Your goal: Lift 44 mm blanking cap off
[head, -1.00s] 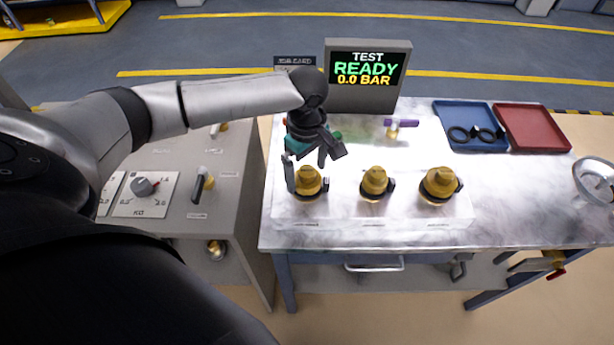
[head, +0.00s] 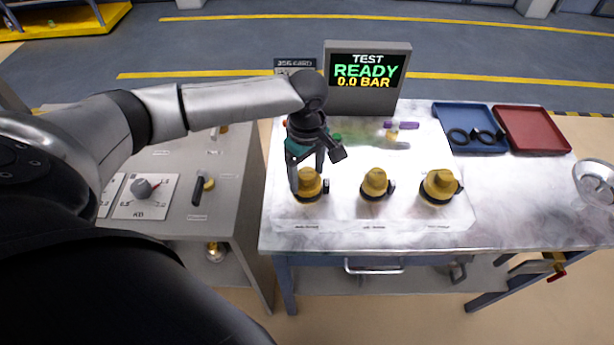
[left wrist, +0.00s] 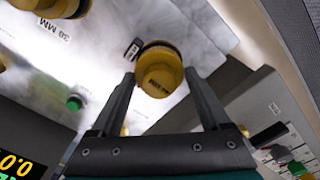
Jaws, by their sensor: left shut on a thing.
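Three yellow caps stand in a row on a pale plate on the bench: a left cap (head: 309,184), a middle cap (head: 375,183) and a right cap (head: 440,185). I cannot read which one is marked 44 mm. My left gripper (head: 307,172) is shut on the left cap from above. In the left wrist view, the left gripper (left wrist: 160,76) has one finger on each side of this cap (left wrist: 160,80). The cap looks upright and still on its fitting. A "38 MM" marking shows beside a neighbouring cap in the left wrist view. My right gripper is not in view.
A display (head: 367,78) reads "READY 0.0 BAR" behind the caps. A blue tray (head: 470,112) with dark rings and an empty red tray (head: 535,130) lie at the back right. A grey control cabinet (head: 235,205) stands left. The bench right of the caps is largely clear.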

